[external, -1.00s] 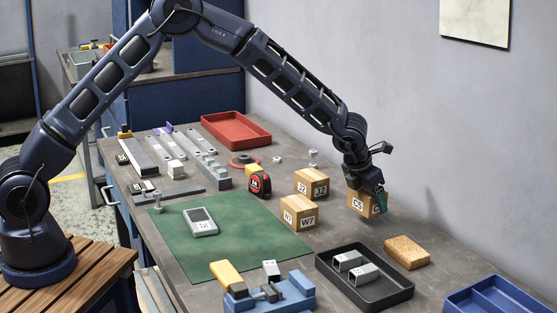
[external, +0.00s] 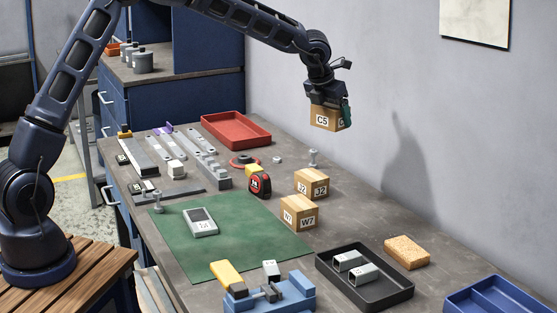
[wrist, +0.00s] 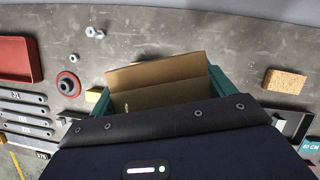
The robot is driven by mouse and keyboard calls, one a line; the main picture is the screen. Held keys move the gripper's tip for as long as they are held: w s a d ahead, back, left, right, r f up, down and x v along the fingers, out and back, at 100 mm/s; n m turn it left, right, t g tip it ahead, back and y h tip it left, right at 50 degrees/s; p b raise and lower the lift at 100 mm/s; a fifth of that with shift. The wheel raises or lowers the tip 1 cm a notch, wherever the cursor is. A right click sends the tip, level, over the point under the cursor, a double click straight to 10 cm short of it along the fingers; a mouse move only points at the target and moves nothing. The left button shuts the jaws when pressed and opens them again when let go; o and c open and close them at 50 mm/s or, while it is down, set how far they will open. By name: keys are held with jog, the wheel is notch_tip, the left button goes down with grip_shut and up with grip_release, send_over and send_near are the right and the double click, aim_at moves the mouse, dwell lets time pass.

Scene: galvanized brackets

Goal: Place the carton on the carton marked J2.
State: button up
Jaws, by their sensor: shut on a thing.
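My gripper (external: 326,98) is shut on the carton marked C5 (external: 325,118) and holds it well above the table, clear of everything below. In the wrist view the held carton (wrist: 155,80) sits between the teal fingers. The carton marked J2 (external: 311,184) stands upright on the table, below and slightly left of the held carton in the external view, with nothing on top of it. In the wrist view I cannot make out the J2 carton; the held carton and gripper cover that area.
The carton marked W7 (external: 298,212) stands just in front of J2. A red tape measure (external: 260,184) is to J2's left. A bolt (external: 313,158) stands behind J2. A black tray (external: 378,292) with metal tubes and a cork-like block (external: 406,251) lie to the right.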

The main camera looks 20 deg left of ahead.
notch_tip(320, 180, up, 4)
send_over(316, 172)
jog(key=s, duration=0.2)
jog(key=shift+n, duration=0.4)
jog(key=f, duration=1.9)
jog(key=shift+w+a+f, duration=0.2)
jog(key=shift+w+f, duration=0.05)
jog(key=shift+f, duration=0.1)
jog(key=shift+f, duration=0.15)
